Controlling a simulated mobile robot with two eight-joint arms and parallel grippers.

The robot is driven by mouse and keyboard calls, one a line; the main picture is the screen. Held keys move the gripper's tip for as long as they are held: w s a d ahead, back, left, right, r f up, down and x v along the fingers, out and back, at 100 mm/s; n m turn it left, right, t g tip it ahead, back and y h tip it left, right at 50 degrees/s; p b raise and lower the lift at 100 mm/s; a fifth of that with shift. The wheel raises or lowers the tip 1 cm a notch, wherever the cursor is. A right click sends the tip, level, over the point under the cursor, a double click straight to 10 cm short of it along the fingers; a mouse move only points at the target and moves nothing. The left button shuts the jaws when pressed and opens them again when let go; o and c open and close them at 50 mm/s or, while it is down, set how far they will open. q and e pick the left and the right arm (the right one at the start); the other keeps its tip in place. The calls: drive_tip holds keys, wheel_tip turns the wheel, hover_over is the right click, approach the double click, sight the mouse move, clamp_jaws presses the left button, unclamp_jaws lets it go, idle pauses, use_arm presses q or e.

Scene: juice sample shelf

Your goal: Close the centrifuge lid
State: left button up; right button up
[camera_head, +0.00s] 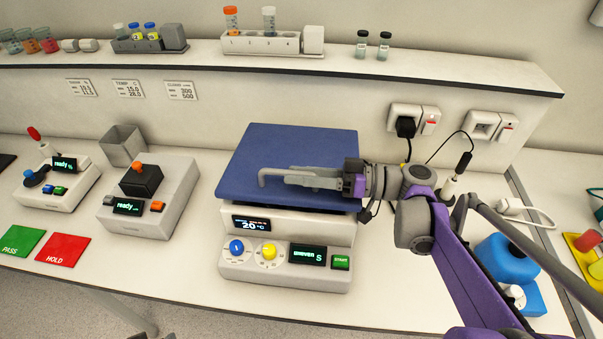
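The centrifuge (285,262) is a white box on the bench with a display, a blue and a yellow knob and a green START button. Its blue lid (290,142) lies down over the top, looking flat or nearly so. I cannot tell whether it is fully latched. The screen beside the yellow knob appears to read "uneven". My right gripper (262,177) reaches in from the right, its grey fingers over the front part of the lid, touching or just above it. The fingers overlap in this view, so their opening is unclear. My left gripper is out of view.
Two smaller devices, one with an orange-knobbed black block (141,180), stand left of the centrifuge. A metal bin (122,145) stands behind them. A shelf (330,66) with tube racks runs above.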

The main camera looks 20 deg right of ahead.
drive_tip(key=shift+d, duration=0.15)
drive_tip(key=b+v, duration=0.1)
drive_tip(key=v, duration=0.9)
drive_tip(key=shift+s+d, duration=0.2)
drive_tip(key=shift+d, duration=0.05)
drive_tip(key=shift+c, duration=0.2)
